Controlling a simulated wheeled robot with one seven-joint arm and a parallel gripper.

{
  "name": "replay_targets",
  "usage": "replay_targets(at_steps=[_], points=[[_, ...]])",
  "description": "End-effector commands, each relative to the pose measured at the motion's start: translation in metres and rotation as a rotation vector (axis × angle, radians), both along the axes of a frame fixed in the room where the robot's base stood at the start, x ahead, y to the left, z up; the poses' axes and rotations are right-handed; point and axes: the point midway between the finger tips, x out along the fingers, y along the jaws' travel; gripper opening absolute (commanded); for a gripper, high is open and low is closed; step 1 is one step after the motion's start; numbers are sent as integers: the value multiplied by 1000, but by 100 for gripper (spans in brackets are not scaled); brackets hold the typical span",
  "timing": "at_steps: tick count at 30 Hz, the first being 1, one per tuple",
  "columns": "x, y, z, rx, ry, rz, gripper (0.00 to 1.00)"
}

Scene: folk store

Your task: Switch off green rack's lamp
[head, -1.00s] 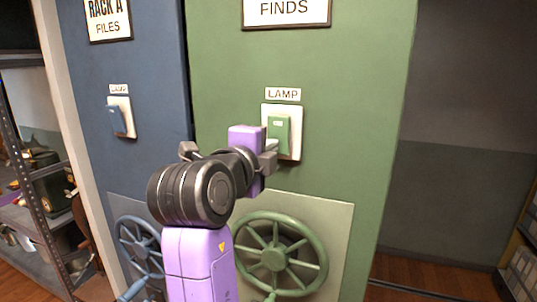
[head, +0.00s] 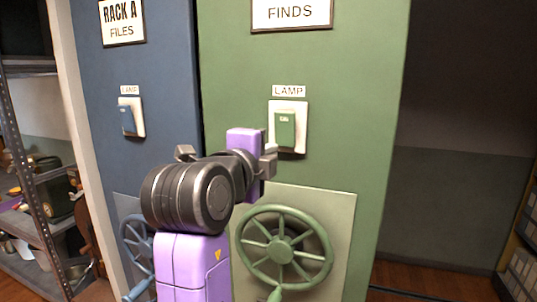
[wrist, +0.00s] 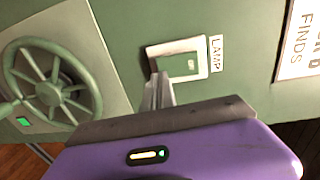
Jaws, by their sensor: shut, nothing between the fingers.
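The green rack's lamp switch (head: 285,130) is a green rocker in a white plate, under a LAMP label on the green panel. The wrist view shows the rocker (wrist: 179,65) turned sideways, with its plate edge partly behind my fingers. My gripper (head: 271,148) is shut and empty, at the plate's lower left in the head view. In the wrist view, my fingertips (wrist: 157,77) overlap the plate's lower left corner, beside the rocker. I cannot tell whether they touch it. Which way the rocker is tipped is hard to tell.
A green handwheel (head: 284,247) sticks out below the switch. The blue rack at left has its own lamp switch (head: 128,119) and a blue handwheel (head: 138,243). Metal shelves (head: 35,190) stand at far left. Right of the green rack is an open dark space.

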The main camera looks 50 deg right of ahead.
Motion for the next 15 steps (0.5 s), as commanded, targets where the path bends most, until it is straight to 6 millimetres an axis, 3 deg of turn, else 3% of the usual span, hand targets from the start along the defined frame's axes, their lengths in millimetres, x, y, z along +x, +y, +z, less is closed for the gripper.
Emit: replay_targets(at_steps=[15], points=[[-24, 70, -11, -1, -1, 3, 0]])
